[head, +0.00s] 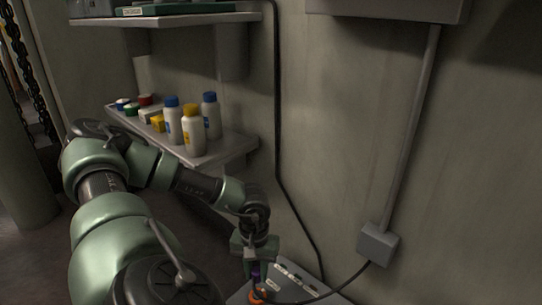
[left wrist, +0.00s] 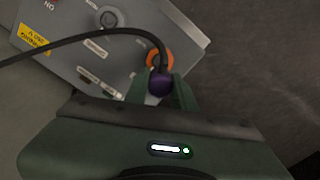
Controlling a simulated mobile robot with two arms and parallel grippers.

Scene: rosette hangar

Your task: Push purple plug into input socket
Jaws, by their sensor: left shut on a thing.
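The purple plug (left wrist: 160,83) is between the fingers of my left gripper (left wrist: 160,92), which is shut on it. A black cable runs from the plug to the left in the left wrist view. The plug is over or beside an orange ring (left wrist: 159,56) on a grey panel box (left wrist: 70,52); I cannot tell whether it is inside the socket. In the head view my left gripper (head: 256,268) points down at the box (head: 305,284), with the purple plug (head: 256,281) above the orange ring (head: 257,296). My right gripper is not in view.
A shelf (head: 225,147) with several bottles and small containers is on the wall behind my left arm. A wall junction box (head: 378,243) has a conduit above it and a black cable below. A round grey socket (left wrist: 108,17) is also on the panel.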

